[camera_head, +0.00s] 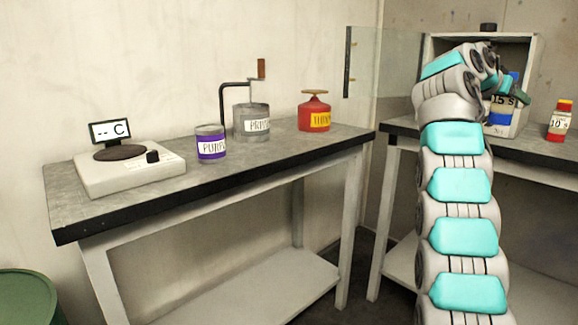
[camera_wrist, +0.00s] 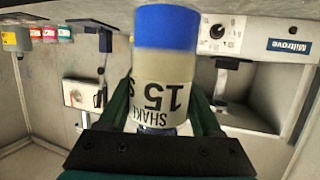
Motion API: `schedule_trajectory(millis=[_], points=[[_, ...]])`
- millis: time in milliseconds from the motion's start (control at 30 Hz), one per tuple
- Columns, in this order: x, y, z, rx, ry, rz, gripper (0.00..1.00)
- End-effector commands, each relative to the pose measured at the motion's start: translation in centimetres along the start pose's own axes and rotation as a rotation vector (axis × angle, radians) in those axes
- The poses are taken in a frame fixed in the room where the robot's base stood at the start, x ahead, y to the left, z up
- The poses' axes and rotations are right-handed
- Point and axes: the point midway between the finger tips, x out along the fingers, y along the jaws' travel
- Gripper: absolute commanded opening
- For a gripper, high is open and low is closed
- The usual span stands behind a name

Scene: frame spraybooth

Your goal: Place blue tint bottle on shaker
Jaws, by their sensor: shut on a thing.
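My gripper (camera_wrist: 163,112) is shut on a bottle (camera_wrist: 165,65) with a blue end and a pale label reading "SHAKE 15 S". The label text is upside down in the wrist view. In the head view the held bottle (camera_head: 501,102) is partly hidden by my arm, at the right bench. A grey-white box with an open front (camera_head: 535,62) stands behind it; it seems to be the shaker. In the wrist view a box with a dial and a "Miltrove" plate (camera_wrist: 290,47) lies behind the bottle. I cannot tell whether the bottle touches it.
A red-capped "10 S" bottle (camera_head: 559,122) stands on the right bench. The left bench (camera_head: 215,180) holds a scale (camera_head: 125,165), a purple-labelled can (camera_head: 210,143), a cranked grey can (camera_head: 252,122) and a red can (camera_head: 314,112).

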Motion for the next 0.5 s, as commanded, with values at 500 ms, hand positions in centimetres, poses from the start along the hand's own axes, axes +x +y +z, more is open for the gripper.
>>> schedule_trajectory(millis=[500], points=[[0.41, -0.33, 0.05, -0.002, 0.001, -0.015, 0.00]])
